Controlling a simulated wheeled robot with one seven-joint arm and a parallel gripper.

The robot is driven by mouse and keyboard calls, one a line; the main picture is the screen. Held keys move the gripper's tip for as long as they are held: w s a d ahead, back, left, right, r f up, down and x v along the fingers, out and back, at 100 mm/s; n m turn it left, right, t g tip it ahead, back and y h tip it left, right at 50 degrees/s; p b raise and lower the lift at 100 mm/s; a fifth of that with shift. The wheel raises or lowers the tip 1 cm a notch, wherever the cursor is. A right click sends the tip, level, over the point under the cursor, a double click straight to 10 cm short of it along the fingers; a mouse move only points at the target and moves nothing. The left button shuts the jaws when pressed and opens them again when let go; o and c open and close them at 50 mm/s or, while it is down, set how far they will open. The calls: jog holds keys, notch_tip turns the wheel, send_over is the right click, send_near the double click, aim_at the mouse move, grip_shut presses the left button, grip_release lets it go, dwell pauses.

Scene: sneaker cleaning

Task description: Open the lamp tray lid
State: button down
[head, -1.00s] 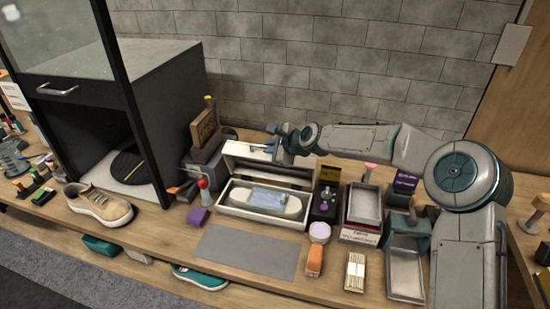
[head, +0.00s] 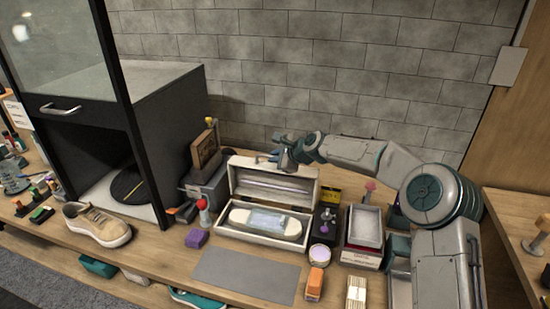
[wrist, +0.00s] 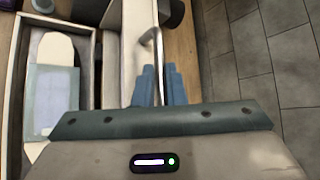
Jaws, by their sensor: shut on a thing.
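The lamp tray (head: 232,233) is a long white box on the bench. Its lid (head: 243,186) stands raised along the back edge, with its inner side and a pale lamp tube (head: 272,188) showing. A white sole-shaped item with a pale blue translucent sheet (head: 266,221) lies in the tray. My gripper (head: 277,157) is at the lid's top edge, on the wall side. The open tray (wrist: 92,60) shows at left there.
A small box with a wooden block (head: 204,152) stands left of the lid. Bottles and a metal tray (head: 367,226) stand to the right. A grey mat (head: 247,275) lies in front, clear. A tan sneaker (head: 97,224) sits by the black cabinet (head: 150,120). A brick wall is behind.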

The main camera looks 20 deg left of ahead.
jog(key=c, duration=1.5)
grip_release()
jog(key=b+v, duration=0.4)
jog(key=v, duration=1)
jog(key=shift+a, duration=0.1)
